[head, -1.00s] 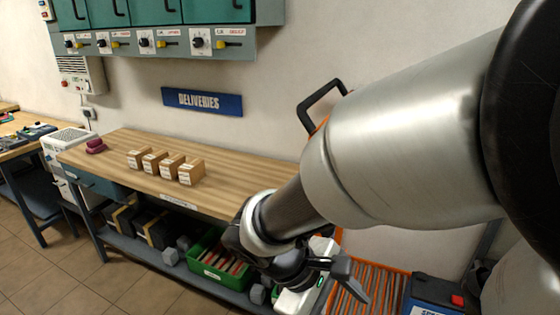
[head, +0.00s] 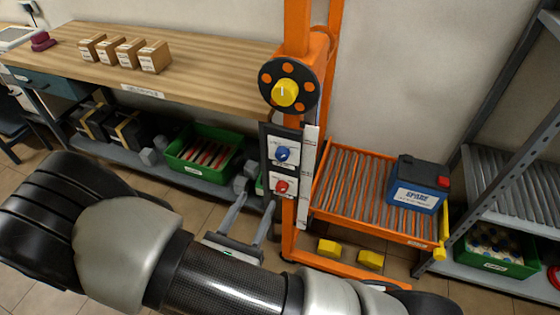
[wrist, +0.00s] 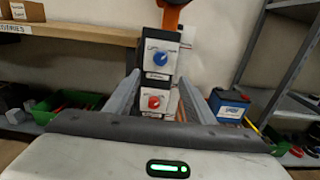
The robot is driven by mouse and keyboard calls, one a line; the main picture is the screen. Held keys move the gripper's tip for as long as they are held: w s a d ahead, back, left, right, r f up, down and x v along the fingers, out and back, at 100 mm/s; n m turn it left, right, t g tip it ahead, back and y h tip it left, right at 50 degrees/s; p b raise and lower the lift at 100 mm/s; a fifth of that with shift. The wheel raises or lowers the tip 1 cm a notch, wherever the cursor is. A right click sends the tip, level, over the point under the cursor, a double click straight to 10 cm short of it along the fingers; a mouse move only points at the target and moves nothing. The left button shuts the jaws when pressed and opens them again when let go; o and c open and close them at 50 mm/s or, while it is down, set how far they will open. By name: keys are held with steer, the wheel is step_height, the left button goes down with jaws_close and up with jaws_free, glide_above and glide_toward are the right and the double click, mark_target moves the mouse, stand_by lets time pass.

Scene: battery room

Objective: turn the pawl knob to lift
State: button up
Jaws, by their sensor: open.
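A narrow dark panel on the orange lifter's post carries a blue knob (head: 282,154) above a red knob (head: 280,187), each on a white plate. The lettering is too small to tell which is the pawl knob. In the wrist view the blue knob (wrist: 160,58) and the red knob (wrist: 153,102) face me, the red one lying between my fingers in the picture. My gripper (head: 257,201) is open and empty, left of the post and pointing toward the panel. It appears apart from both knobs. Its fingers (wrist: 163,80) frame the panel in the wrist view.
A yellow knob on a black disc (head: 285,92) sits higher on the post. A blue battery (head: 419,184) rests on the orange roller tray (head: 357,215). A wooden bench (head: 215,75) with small boxes stands left, a grey rack (head: 500,170) right.

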mark_target(280, 156)
steer(key=b+x, duration=0.1)
steer(key=x, duration=1.5)
steer(key=c, duration=1.1)
steer(key=shift+o, duration=0.2)
